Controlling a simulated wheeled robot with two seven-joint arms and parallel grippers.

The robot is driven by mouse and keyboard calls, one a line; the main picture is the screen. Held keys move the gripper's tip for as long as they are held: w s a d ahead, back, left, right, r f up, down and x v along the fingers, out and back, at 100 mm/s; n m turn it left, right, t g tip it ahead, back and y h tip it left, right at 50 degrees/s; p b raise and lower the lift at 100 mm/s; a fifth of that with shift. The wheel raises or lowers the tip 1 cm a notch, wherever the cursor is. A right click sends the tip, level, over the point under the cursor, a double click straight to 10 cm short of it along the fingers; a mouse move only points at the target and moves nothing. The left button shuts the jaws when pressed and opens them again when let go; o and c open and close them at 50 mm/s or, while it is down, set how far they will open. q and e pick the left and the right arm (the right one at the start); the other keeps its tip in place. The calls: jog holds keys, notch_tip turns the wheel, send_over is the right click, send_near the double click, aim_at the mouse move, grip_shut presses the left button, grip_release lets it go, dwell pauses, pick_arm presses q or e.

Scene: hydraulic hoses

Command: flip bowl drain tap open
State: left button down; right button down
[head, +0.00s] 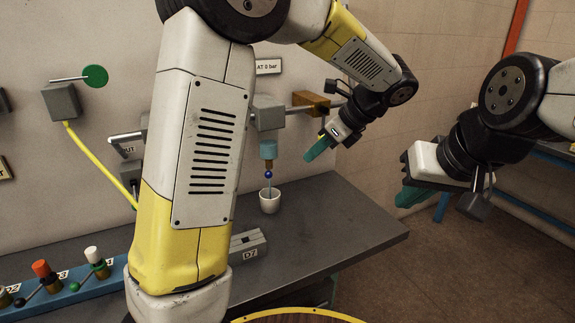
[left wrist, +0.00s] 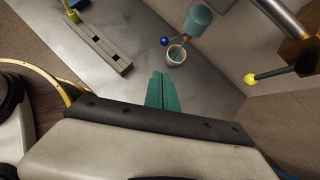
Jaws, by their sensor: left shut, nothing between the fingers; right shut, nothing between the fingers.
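The teal bowl (head: 268,150) hangs under a grey block on the wall panel, with a brass fitting below it. The drain tap's small blue ball knob (head: 268,174) shows just under the fitting; in the left wrist view the ball (left wrist: 164,41) sits beside the bowl (left wrist: 197,20). A thin bluish line runs from there down into a white cup (head: 269,200) on the bench. My left gripper (head: 318,149) is shut and empty, right of the bowl and apart from it. Its teal fingers (left wrist: 161,92) point toward the cup. My right gripper (head: 412,196) is shut and empty, farther right.
A brass valve (head: 311,103) sits right of the bowl; a yellow-balled lever (left wrist: 250,78) shows in the left wrist view. The grey bench (head: 350,215) is clear right of the cup. A grey block marked D7 (head: 248,244) and a blue rack (head: 65,298) of coloured fittings stand left.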

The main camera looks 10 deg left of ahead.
aim_at(269, 169)
pick_arm(q)
jog(key=w+a+r+x, duration=0.1)
jog(key=x, duration=1.2)
jog(key=shift+a+r, duration=0.25)
jog(key=shift+a, duration=0.15)
jog(key=shift+a, duration=0.1)
